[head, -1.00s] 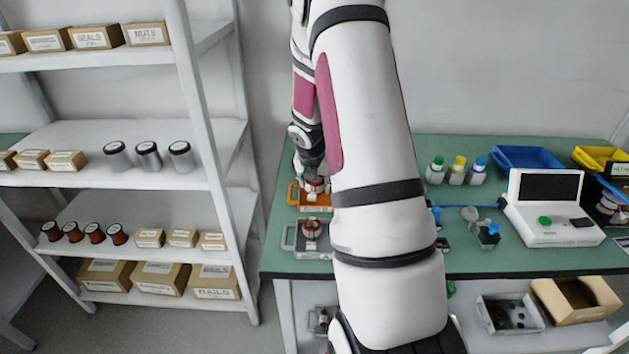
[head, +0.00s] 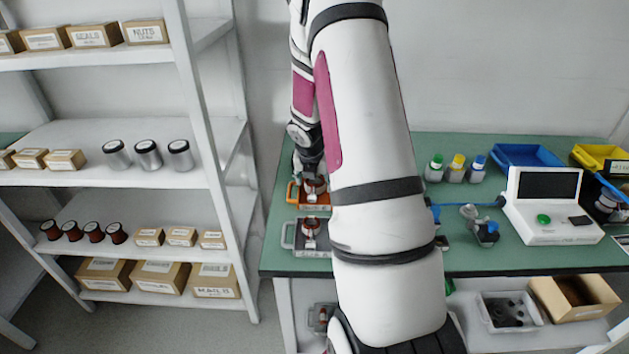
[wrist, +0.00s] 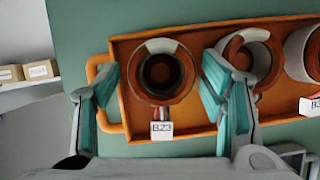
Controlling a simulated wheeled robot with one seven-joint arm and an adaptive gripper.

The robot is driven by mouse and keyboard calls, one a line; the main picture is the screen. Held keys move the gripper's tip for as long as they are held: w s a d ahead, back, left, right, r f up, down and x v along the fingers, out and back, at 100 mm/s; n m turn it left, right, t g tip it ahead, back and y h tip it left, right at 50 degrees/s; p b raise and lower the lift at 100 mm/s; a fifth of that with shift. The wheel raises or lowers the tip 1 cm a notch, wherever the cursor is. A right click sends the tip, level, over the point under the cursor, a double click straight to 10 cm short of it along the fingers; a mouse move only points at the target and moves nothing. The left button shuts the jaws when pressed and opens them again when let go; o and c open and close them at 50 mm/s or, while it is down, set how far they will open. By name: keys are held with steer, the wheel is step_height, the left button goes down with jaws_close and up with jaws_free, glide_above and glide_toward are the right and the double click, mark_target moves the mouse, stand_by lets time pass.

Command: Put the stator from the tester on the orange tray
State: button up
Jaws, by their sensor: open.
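The orange tray (head: 293,195) lies at the left end of the green table, mostly hidden by my arm. In the wrist view, the tray (wrist: 118,118) holds a stator tagged B23 (wrist: 160,45), with dark red windings, standing at its left end. A second stator (wrist: 258,50) and a third (wrist: 312,50) stand to its right. My gripper (wrist: 158,75) is open, a finger on each side of the B23 stator; the right finger overlaps the second stator. In the head view my gripper (head: 309,166) is just above a stator (head: 315,186) in the tray. The white tester (head: 545,225) stands at the right.
A grey tray (head: 288,236) with a stator lies in front of the orange one. Several bottles (head: 455,170), a blue bin (head: 527,157) and a small fixture (head: 482,228) are on the table's right half. A shelf rack (head: 190,120) stands at the left.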

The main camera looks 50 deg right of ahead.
steer(key=shift+r+p, duration=2.5)
steer(key=o, duration=0.6)
steer(key=v, duration=1.2)
steer(key=shift+w, duration=0.1)
